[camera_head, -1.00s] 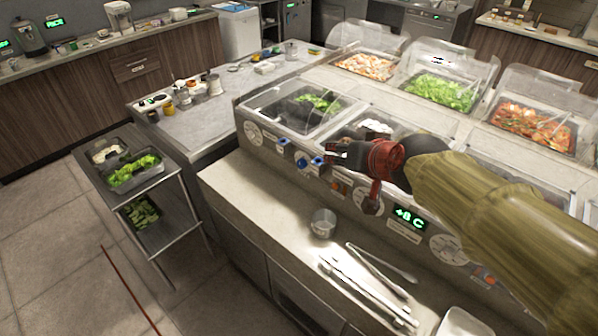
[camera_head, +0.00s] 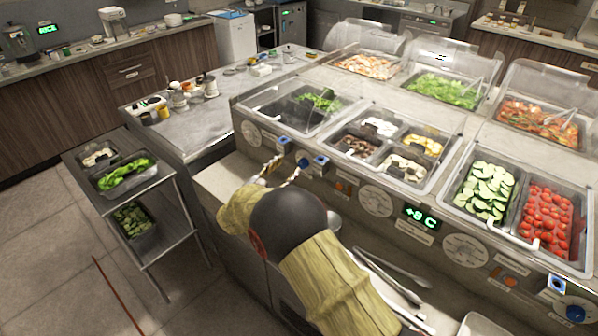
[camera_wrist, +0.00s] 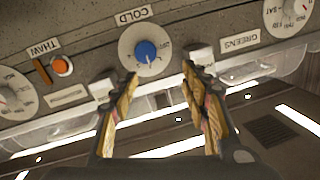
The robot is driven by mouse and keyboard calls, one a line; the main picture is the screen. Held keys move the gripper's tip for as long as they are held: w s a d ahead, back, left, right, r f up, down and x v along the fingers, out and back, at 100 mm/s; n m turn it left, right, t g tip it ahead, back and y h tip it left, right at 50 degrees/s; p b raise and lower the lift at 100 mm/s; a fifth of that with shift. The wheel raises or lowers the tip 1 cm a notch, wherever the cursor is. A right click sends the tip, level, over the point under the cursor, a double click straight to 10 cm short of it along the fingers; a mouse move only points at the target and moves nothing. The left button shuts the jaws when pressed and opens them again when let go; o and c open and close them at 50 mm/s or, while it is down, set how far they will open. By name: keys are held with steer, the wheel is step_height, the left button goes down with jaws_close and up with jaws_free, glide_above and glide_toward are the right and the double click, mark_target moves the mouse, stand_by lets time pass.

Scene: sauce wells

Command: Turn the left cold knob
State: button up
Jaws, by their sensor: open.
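The left cold knob is a round blue knob (camera_head: 303,162) on the front panel of the counter, left of the green display. In the wrist view the blue knob (camera_wrist: 147,52) sits on a white dial under a COLD label. A pale mark shows on its face. My gripper (camera_head: 284,168) is open and empty at the panel, beside and just below the knob. In the wrist view its two fingers (camera_wrist: 160,75) stand apart, one on each side of the dial, with the knob just beyond the tips. I cannot tell whether they touch anything.
Blue-faced white blocks (camera_head: 320,160) flank the knob; white blocks also show near the fingertips in the wrist view (camera_wrist: 200,56). An orange button (camera_wrist: 61,66) and gauges are on the same panel. Tongs (camera_head: 395,266) lie on the ledge below. Another blue knob (camera_head: 575,311) is far right.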

mark_target(301, 165)
steer(key=shift+h, duration=0.8)
steer(key=w+d+f, duration=0.1)
steer(key=w+d+f+b, duration=0.1)
steer(key=w+d, duration=0.1)
steer(key=w+d+f+b, duration=0.1)
steer(key=shift+w+d, duration=0.2)
steer(key=shift+w, duration=0.05)
steer(key=shift+c, duration=0.3)
steer(key=c, duration=1.1)
